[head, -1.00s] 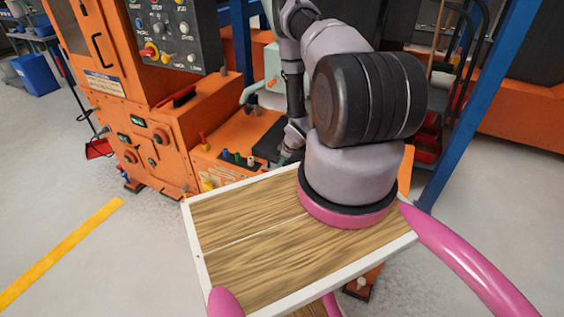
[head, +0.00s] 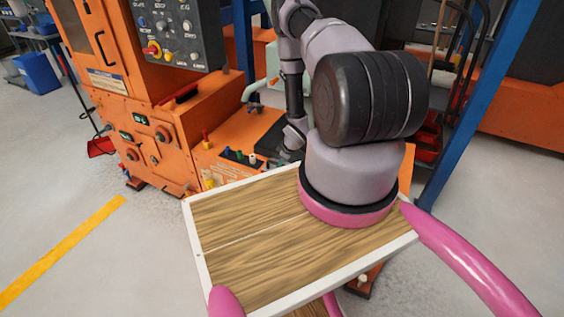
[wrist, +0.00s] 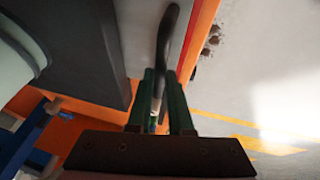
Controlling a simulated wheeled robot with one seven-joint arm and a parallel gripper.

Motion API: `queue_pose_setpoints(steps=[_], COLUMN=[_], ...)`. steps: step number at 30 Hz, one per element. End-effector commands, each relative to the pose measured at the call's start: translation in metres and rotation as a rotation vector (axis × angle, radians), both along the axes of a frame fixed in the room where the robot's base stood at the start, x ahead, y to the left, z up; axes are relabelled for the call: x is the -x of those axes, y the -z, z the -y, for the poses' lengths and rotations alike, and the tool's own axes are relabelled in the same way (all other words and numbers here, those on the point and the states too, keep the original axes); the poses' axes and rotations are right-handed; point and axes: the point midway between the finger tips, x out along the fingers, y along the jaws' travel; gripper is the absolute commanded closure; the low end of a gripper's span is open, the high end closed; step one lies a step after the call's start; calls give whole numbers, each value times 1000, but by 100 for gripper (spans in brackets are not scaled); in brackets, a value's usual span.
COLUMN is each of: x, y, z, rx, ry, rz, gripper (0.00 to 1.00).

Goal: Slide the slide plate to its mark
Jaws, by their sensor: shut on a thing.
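In the wrist view, the two green fingers of my gripper (wrist: 163,78) are shut on a black curved handle (wrist: 168,35). The handle runs along a light grey strip (wrist: 138,35) beside a dark grey plate (wrist: 78,55). I cannot tell for sure which of these surfaces is the slide plate, and no mark can be made out. In the head view, my arm reaches down to the orange machine's low ledge (head: 220,160), next to a dark flat area (head: 274,138).
The orange machine (head: 150,120) with a dark control panel (head: 170,32) stands at the left and middle. Small coloured knobs (head: 238,156) stand on its ledge. A blue post (head: 470,110) rises at the right. Grey floor with a yellow line (head: 65,250) lies open at left.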

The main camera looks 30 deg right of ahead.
Motion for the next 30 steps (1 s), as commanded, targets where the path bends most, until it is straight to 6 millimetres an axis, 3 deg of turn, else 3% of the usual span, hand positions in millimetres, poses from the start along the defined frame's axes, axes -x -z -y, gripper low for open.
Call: queue_pose_setpoints(steps=[2,3,5,17,30], x=[-1,-1,-1,1,34], y=[0,0,0,-5,-78], z=[1,2,2,2,10], rx=[1,1,1,2,2], ry=[2,2,2,3,2], rz=[1,1,1,1,2], gripper=[100,74,52,52,52])
